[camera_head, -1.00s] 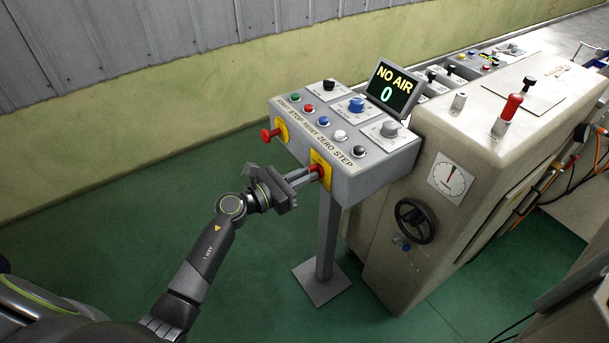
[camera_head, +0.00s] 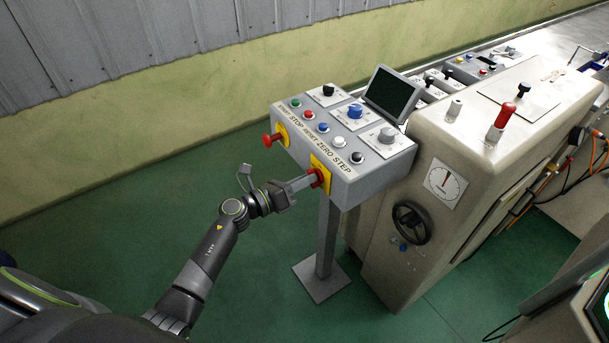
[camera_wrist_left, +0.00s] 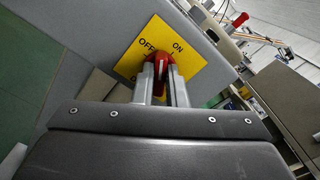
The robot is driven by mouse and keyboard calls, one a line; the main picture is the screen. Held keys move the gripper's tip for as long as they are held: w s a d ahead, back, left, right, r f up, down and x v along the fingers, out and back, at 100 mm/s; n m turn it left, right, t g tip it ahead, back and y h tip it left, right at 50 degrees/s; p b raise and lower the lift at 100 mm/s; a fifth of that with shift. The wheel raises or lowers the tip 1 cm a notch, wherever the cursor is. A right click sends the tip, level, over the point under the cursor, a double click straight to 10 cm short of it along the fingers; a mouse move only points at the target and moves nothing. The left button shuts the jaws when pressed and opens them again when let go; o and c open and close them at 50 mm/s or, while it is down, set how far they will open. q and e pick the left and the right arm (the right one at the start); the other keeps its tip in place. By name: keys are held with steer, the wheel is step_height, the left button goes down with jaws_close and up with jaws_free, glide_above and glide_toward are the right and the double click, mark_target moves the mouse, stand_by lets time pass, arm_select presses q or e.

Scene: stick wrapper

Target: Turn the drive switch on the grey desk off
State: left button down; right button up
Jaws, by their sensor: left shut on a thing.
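The grey desk (camera_head: 343,178) is a slanted control console on a post. On its front face is a yellow plate with a red rotary drive switch (camera_head: 319,176). In the left wrist view the switch (camera_wrist_left: 166,68) sits on the plate (camera_wrist_left: 185,55) marked OFF and ON. My left gripper (camera_head: 308,181) is shut on the red switch, with a finger on each side of it. The fingers hide part of the switch and the plate, and I cannot tell exactly which mark it points to. The desk's display (camera_head: 391,94) is dark. My right gripper is out of view.
A red mushroom knob (camera_head: 269,140) on another yellow plate sticks out left of the switch. Several buttons and dials cover the desk top. A beige machine with a handwheel (camera_head: 413,222) stands to the right. The green floor at left is clear.

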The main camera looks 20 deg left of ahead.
arm_select(q)
steer(key=n+p, duration=0.5)
steer(key=n, duration=0.5)
steer(key=shift+a+f+n+p, duration=0.1)
steer(key=shift+f+n+p, duration=0.05)
steer(key=shift+n+p, duration=0.2)
stand_by(0.4)
steer(key=c, duration=1.5)
jaws_free()
steer(key=shift+f, duration=0.1)
steer(key=shift+o, duration=0.2)
